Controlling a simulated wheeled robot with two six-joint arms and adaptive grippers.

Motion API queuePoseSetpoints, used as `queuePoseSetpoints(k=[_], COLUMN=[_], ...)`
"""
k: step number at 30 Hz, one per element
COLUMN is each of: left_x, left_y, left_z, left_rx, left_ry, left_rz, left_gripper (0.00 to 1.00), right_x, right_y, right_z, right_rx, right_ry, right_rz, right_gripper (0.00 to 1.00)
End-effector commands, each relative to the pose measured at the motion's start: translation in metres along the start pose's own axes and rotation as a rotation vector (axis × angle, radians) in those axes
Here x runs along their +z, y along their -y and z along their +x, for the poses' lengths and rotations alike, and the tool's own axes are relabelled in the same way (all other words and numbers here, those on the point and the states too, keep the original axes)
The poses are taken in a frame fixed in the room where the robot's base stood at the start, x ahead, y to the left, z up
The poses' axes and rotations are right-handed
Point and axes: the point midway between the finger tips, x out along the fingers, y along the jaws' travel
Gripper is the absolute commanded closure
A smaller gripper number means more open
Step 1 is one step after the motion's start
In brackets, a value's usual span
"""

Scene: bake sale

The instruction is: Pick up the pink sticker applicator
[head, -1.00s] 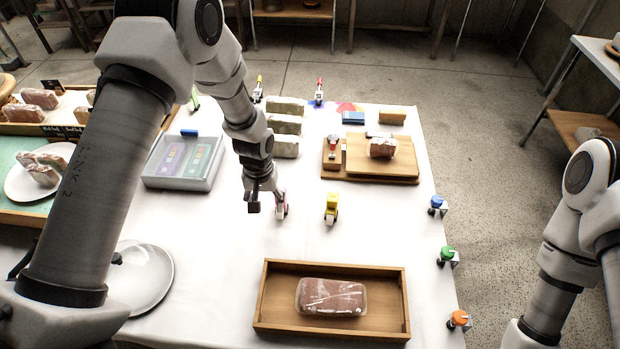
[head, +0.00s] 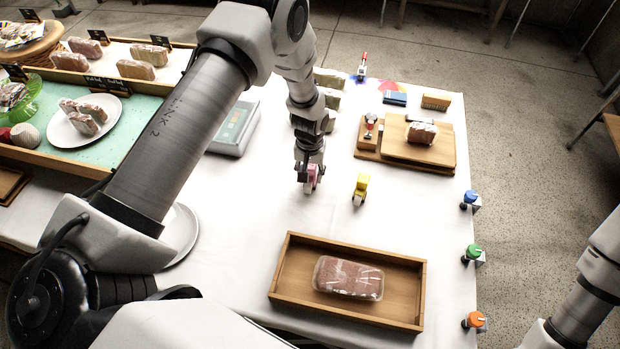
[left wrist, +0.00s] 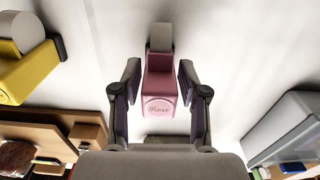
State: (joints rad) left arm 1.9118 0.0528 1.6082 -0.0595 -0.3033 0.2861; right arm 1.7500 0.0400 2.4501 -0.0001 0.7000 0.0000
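The pink sticker applicator (head: 312,176) stands on the white tablecloth left of the yellow applicator (head: 360,189). In the left wrist view the pink applicator (left wrist: 160,85) shows a round label reading "Rose" and a grey roller end. My left gripper (head: 308,184) is lowered over it and partly hides it in the head view. In the left wrist view the left gripper (left wrist: 159,82) is open, one finger on each side of the applicator, with narrow gaps. The yellow applicator (left wrist: 28,75) is at the upper left there. My right gripper is outside the views.
A wooden tray (head: 281,275) with a wrapped loaf (head: 347,278) lies in front. A wooden board (head: 440,157) stands behind right. Blue, green and orange knobbed items line the right table edge. Cloth around the applicators is clear.

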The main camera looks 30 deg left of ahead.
Motion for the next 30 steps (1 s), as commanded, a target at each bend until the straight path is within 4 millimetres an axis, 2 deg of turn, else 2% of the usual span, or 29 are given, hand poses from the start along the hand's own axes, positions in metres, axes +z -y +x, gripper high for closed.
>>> queuePoseSetpoints(k=[1,2,3,12,17,20,27,30], left_x=[0.0,0.0,0.0,0.0,0.0,-0.001,0.0,-0.001], left_y=[0.0,0.0,0.0,0.0,0.0,0.0,0.0,0.0], left_z=[0.0,0.0,0.0,0.0,-0.011,-0.027,-0.08,-0.094], left_rx=[0.0,0.0,0.0,0.0,0.0,0.001,0.001,0.001], left_ry=[0.0,0.0,0.0,-0.001,-0.001,-0.004,-0.002,-0.002], left_rz=[0.0,0.0,0.0,0.0,0.0,-0.001,-0.001,0.0], left_gripper=[0.86,0.96,1.0,1.0,1.0,1.0,1.0,1.0], right_x=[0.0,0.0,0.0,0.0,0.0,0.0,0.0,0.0], right_y=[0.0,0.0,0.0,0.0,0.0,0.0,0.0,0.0], right_z=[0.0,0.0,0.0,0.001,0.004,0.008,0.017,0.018], right_rx=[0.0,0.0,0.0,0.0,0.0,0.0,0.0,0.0], right_ry=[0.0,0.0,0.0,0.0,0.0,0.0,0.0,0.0], right_rz=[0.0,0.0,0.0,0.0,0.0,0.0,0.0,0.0], right_gripper=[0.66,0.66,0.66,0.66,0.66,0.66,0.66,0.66])
